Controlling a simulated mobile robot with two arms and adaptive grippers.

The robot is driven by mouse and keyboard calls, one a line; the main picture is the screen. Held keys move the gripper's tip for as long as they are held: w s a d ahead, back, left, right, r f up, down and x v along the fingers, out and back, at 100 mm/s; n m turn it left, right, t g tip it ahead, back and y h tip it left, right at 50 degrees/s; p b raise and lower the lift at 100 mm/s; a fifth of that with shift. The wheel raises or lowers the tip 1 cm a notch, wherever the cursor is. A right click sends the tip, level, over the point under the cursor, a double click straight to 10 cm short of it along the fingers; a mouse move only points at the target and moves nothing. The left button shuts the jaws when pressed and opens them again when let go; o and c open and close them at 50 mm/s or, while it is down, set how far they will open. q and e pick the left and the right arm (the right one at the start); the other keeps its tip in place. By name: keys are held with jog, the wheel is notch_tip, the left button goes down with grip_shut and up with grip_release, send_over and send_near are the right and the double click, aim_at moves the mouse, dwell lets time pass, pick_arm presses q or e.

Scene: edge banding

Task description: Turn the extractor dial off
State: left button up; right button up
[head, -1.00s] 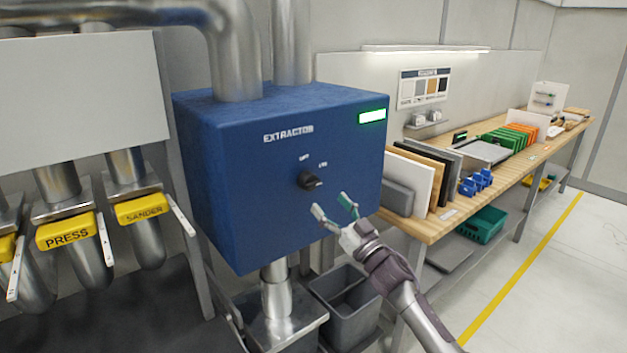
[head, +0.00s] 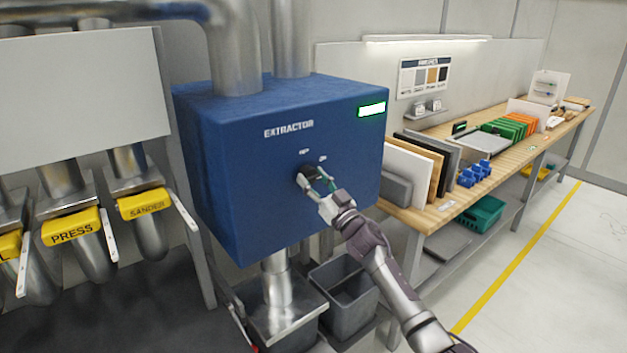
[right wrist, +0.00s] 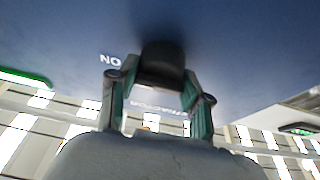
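The blue extractor box (head: 240,190) hangs at centre in the head view, with a lit green and white indicator (head: 371,109) at its upper right. Its black dial (head: 308,174) sits on the front face below two small marks; the dial also shows in the right wrist view (right wrist: 162,62), near an upside-down "ON" mark. My right gripper (head: 315,178) is at the dial. In the wrist view its two green-padded fingers (right wrist: 162,84) bend in on both sides of the dial, their tips against its edges. The dial's pointer is hidden. My left gripper is not in view.
A wooden bench (head: 440,215) with upright panels (head: 408,170) and blue clamps stands at the right. Grey bins (head: 348,295) are below the box. Yellow-tagged PRESS (head: 72,230) and SANDER (head: 145,204) ducts are at the left. The floor at right is clear.

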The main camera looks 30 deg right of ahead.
jog(key=c, duration=0.5)
jog(key=shift+n, duration=0.4)
jog(key=shift+f+n+y+b, duration=0.1)
jog(key=shift+n+y+b, duration=0.45)
jog(key=shift+n, duration=0.25)
jog(key=n+g+y+b, duration=0.1)
jog(key=n+y, duration=0.1)
jog(key=n, duration=0.1)
jog(key=shift+d+n, duration=0.1)
jog(key=shift+n, duration=0.3)
jog(key=n+g+y, duration=0.1)
jog(key=n, duration=0.2)
jog(key=n+y, duration=0.1)
jog(key=n, duration=0.2)
jog(key=shift+g+y+b, duration=0.25)
jog(key=shift+g+b, duration=0.1)
jog(key=shift+g, duration=0.05)
jog(key=n, duration=0.2)
jog(key=n+g, duration=0.1)
jog(key=n, duration=0.2)
jog(key=shift+r+n+g+y, duration=0.25)
jog(key=shift+n+g+y, duration=0.05)
jog(key=shift+g+y, duration=0.1)
jog(key=shift+n+g+p, duration=1)
jog(key=shift+n, duration=1.2)
